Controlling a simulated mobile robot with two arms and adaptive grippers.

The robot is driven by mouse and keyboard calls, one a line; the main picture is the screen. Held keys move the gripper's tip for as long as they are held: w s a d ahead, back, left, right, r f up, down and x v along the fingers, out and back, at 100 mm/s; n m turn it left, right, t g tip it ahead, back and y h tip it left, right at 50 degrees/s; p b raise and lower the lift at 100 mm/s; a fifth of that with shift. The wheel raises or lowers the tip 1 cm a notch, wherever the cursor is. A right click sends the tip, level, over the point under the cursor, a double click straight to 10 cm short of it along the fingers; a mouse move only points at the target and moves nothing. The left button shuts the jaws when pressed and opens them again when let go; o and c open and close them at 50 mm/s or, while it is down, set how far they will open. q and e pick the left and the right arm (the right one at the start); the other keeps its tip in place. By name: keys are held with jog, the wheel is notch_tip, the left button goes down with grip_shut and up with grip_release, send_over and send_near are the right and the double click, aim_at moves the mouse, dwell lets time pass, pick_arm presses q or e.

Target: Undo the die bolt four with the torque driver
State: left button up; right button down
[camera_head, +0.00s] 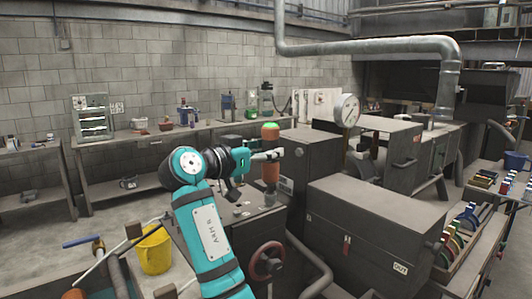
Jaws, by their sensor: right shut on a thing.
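My right gripper (268,156) reaches in from the bottom middle on a teal arm. It is shut on an upright orange tool with a green top, which looks like the torque driver (271,133). The tool's lower orange part shows below the fingers, over or in front of the grey machine top (255,203). Whether its lower end touches anything is too small to tell. Die bolt four cannot be made out; small fittings on the machine top (239,211) are not distinct. My left gripper is not in view.
A grey cabinet (310,165) stands just right of the tool. A large box-shaped housing (372,225), a red handwheel (267,262) and a yellow bucket (153,250) are nearby. A bench (210,132) with small items runs along the back wall.

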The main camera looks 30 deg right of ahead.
aim_at(264, 128)
jog(key=shift+a+f+b, duration=0.1)
jog(key=shift+f+b, duration=0.45)
jog(key=shift+b, duration=0.05)
dwell(1.6)
jog(key=shift+r, duration=0.2)
jog(key=shift+w+r+p, duration=0.1)
jog(key=shift+r+p, duration=0.6)
jog(key=shift+r, duration=0.3)
jog(key=shift+r+p, duration=1.25)
jog(key=shift+r, duration=0.95)
jog(key=shift+f, duration=0.15)
